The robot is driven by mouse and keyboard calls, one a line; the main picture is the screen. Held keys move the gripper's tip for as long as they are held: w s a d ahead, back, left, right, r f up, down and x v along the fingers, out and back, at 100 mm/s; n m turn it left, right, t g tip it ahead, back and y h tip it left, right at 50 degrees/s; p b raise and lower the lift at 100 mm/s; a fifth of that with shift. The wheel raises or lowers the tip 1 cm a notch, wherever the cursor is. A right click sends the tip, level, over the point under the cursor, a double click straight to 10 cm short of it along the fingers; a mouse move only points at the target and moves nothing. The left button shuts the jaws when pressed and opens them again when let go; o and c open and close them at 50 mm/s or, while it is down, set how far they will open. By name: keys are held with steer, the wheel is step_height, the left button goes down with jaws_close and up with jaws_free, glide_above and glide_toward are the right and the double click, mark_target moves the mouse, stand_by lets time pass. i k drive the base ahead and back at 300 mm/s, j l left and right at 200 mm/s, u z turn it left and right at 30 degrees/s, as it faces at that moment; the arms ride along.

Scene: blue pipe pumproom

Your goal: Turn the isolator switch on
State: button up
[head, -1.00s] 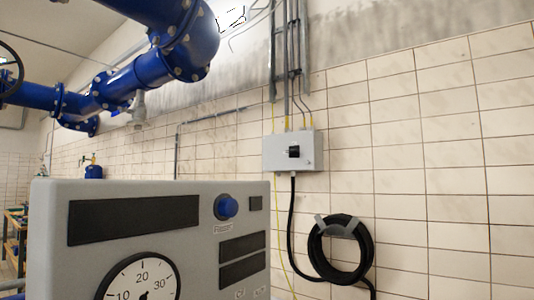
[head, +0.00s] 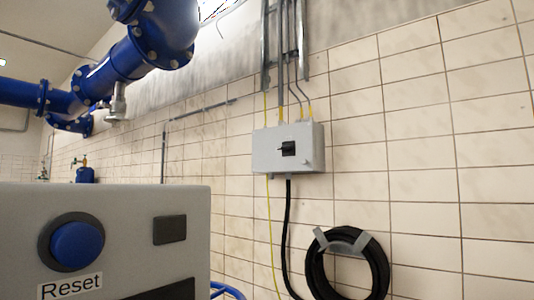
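The isolator switch is a light grey box (head: 270,152) on the tiled wall, right of the middle in the head view. Its black rotary handle (head: 288,149) is on the front face and looks roughly horizontal; its exact setting is too small to tell. Conduits and cables enter the box from above, and a black cable leaves below. My gripper is not in view.
A grey cabinet (head: 130,215) with a blue button (head: 77,245) labelled Reset fills the near lower left. Blue pipes (head: 120,65) run at upper left. A coiled black hose (head: 318,275) hangs on the wall below the box. The wall to the right is bare.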

mark_target(287, 148)
steer(key=i+l, duration=0.1)
steer(key=i, duration=0.55)
steer(key=i+l+u, duration=0.1)
steer(key=i, duration=0.55)
